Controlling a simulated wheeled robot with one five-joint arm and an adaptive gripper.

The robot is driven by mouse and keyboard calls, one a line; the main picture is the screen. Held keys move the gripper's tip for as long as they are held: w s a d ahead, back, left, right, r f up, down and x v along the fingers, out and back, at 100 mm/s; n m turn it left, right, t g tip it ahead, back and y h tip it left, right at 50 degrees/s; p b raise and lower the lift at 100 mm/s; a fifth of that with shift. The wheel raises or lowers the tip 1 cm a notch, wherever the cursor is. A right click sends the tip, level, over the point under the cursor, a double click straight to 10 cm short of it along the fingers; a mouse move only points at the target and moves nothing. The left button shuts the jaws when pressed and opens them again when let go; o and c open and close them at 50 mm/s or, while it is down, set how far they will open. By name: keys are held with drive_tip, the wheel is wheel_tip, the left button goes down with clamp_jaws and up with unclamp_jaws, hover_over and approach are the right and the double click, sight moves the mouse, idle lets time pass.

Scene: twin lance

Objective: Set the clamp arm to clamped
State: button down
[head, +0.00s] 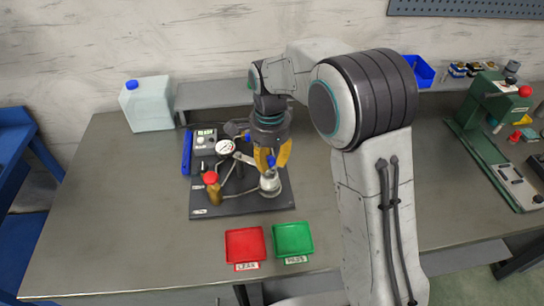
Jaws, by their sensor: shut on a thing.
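My gripper (272,158), with yellow fingers, reaches down over the test fixture on a dark base plate (230,210). Its fingers are closed around a small blue-tipped part (271,161), which looks like the handle of the clamp arm. Just below it, a silver round part (270,184) stands on the plate. The fingers and wrist hide much of the clamp arm, so its exact angle cannot be told. A round pressure gauge (226,147) and a brass valve with a red cap (211,184) stand to the left of my gripper.
A control box (203,143) stands at the plate's back left. A red tray (245,244) and a green tray (293,239) lie in front. A translucent jug (148,104) stands back left, a green press (490,110) far right. The bench's left side is clear.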

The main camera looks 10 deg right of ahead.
drive_tip(key=shift+s+a+f+m, duration=0.1)
drive_tip(key=shift+s+m, duration=0.15)
drive_tip(key=shift+m, duration=0.05)
idle(0.4)
drive_tip(key=c, duration=0.9)
unclamp_jaws()
drive_tip(key=shift+c, duration=0.2)
wheel_tip(320, 180, up, 12)
